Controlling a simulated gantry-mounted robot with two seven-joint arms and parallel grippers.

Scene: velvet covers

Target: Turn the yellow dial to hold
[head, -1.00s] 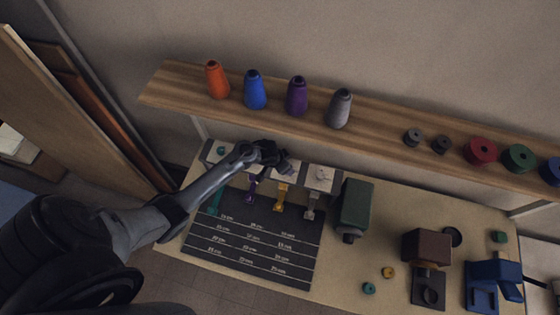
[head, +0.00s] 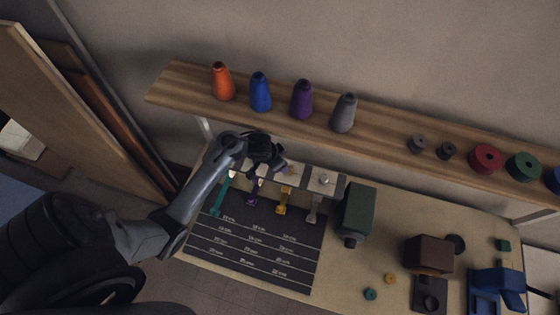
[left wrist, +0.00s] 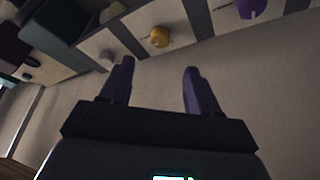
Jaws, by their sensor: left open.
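The yellow dial (left wrist: 159,37) is a round knob on a pale panel square in the left wrist view. A purple dial (left wrist: 250,8) and a whitish dial (left wrist: 107,60) sit on either side of it. My left gripper (left wrist: 158,68) is open and empty, its two dark fingers apart just short of the yellow dial in the picture. I cannot read the yellow dial's setting. My right gripper is out of view.
A wooden shelf (head: 385,137) with colored cones and spools runs above the panel. Colored pieces, one of them yellow (head: 283,202), hang below the panel over a dark marked board (head: 250,246). A green box (head: 356,208) stands close on the right.

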